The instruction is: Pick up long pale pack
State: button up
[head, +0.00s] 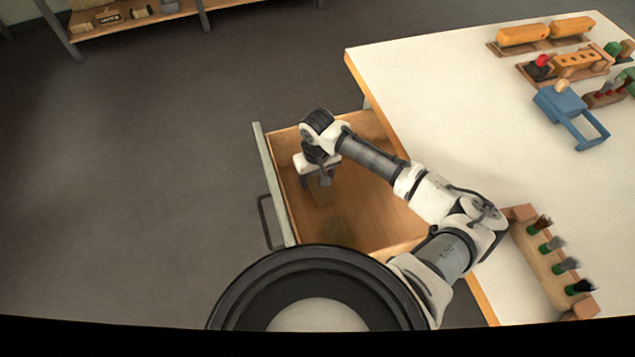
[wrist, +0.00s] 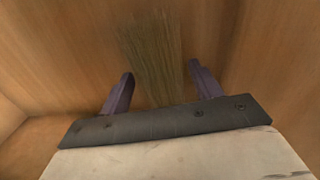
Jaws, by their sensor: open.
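The long pale pack (wrist: 150,55) is a bundle of straw-like bristles lying on the wooden floor of the open drawer (head: 370,215). In the wrist view it runs up the middle, and its lower end is hidden behind my gripper's body. My gripper (wrist: 155,80) is open, with one purple finger on each side of the pack, apart from it as far as I can see. In the head view my gripper (head: 322,180) reaches down into the drawer. A dull greenish-brown patch (head: 334,228) shows on the drawer floor there, possibly part of the pack.
The drawer's front panel with its handle (head: 266,220) stands left of my gripper. The white table (head: 440,90) is to the right, with a brush rack (head: 540,260), a blue tool (head: 570,108) and orange blocks (head: 522,36). A shelf (head: 130,22) stands at the back left.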

jog(key=shift+f, duration=1.35)
jog(key=c, duration=1.1)
jog(key=shift+r, duration=0.1)
